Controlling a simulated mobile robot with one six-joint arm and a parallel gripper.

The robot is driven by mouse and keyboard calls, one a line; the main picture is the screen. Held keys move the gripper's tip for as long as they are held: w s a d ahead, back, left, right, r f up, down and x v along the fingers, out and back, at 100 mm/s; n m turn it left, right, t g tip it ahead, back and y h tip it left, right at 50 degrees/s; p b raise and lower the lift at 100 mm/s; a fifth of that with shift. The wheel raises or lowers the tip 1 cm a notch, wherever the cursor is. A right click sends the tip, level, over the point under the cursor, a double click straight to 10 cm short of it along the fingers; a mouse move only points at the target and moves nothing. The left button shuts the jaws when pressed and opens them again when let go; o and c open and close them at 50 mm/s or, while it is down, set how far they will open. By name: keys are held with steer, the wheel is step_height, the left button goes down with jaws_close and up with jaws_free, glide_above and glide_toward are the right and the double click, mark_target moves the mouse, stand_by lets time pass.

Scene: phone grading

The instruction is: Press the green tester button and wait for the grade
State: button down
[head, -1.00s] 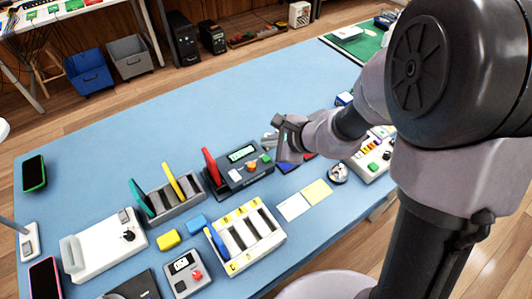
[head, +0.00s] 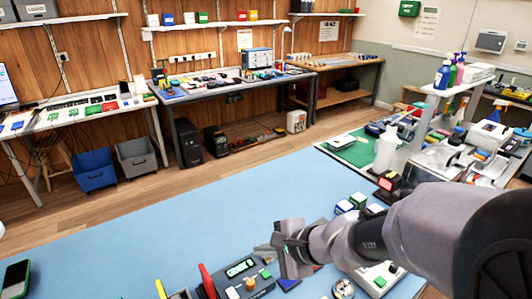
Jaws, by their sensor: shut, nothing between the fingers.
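The dark grey tester (head: 262,286) stands at the bottom edge of the head view, its lower part cut off. Its lit green display (head: 240,267) bears dark characters too small to read surely. The green button (head: 266,273) is on its right side, with an orange button (head: 250,284) beside it. My gripper (head: 266,249) is shut and empty, just behind the green button in the picture and seemingly above the table. I see no contact with the button.
White and green blocks (head: 344,207) and a small dark device with a red screen (head: 387,184) lie right of my gripper. A white bottle (head: 386,148) stands farther back. The blue table (head: 150,240) is clear between.

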steer(key=s+d+r+n+h, duration=0.25)
steer(key=s+r+n, duration=0.5)
steer(key=s, duration=0.45)
steer(key=s+d+n+h, duration=0.2)
steer(key=s+d+h, duration=0.1)
steer(key=s+d, duration=0.3)
steer(key=shift+s+d+r, duration=0.3)
steer(key=shift+d+r, duration=0.15)
steer(key=shift+d, duration=0.65)
